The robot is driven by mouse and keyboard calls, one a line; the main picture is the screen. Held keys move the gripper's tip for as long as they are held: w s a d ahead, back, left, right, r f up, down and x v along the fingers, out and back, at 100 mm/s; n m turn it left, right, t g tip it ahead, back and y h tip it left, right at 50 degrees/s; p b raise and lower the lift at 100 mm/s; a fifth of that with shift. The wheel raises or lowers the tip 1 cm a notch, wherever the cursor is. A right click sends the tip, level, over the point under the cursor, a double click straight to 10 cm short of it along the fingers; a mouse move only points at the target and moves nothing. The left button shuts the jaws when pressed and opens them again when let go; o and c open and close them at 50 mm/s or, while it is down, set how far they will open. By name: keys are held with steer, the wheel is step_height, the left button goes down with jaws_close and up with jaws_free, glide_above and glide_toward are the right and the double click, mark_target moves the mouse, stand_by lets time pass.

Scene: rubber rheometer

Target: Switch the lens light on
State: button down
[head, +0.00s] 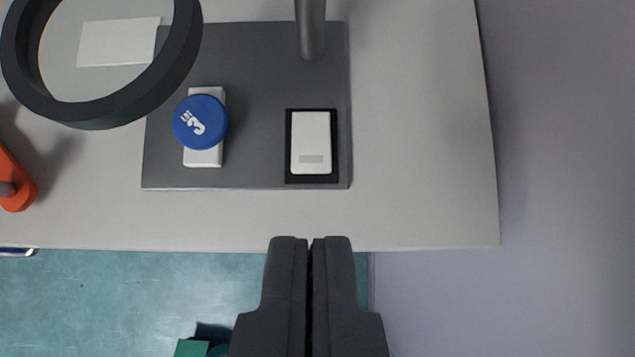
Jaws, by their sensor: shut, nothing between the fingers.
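A white rocker switch (311,142) in a black frame sits at the front right of a dark grey base plate (255,100). A dark post (311,30) rises from the plate behind it. A black ring (110,118), which looks like the lens rim, hangs above the plate's left side. I cannot tell from this view whether the light is lit. My gripper (310,240) is shut and empty. In the picture it is just below the switch, over the table's front edge, and apart from the switch.
A white card (115,45) lies behind the ring. An orange part (14,180) is at the far left. The grey table (420,130) is clear right of the plate.

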steer(key=shift+f, duration=0.1)
glide_above(312, 154)
steer(key=s, duration=0.2)
step_height(312, 154, down, 8)
steer(key=shift+r+b, duration=0.25)
steer(key=shift+b, duration=0.2)
step_height(312, 154, down, 3)
steer(key=shift+f, duration=0.1)
steer(key=shift+s+f+b, duration=0.1)
steer(key=shift+f+b, duration=0.2)
steer(key=shift+f, duration=0.2)
steer(key=shift+f, duration=0.1)
steer(key=shift+s+f, duration=0.15)
steer(key=shift+f, duration=0.15)
steer(key=shift+r, duration=0.25)
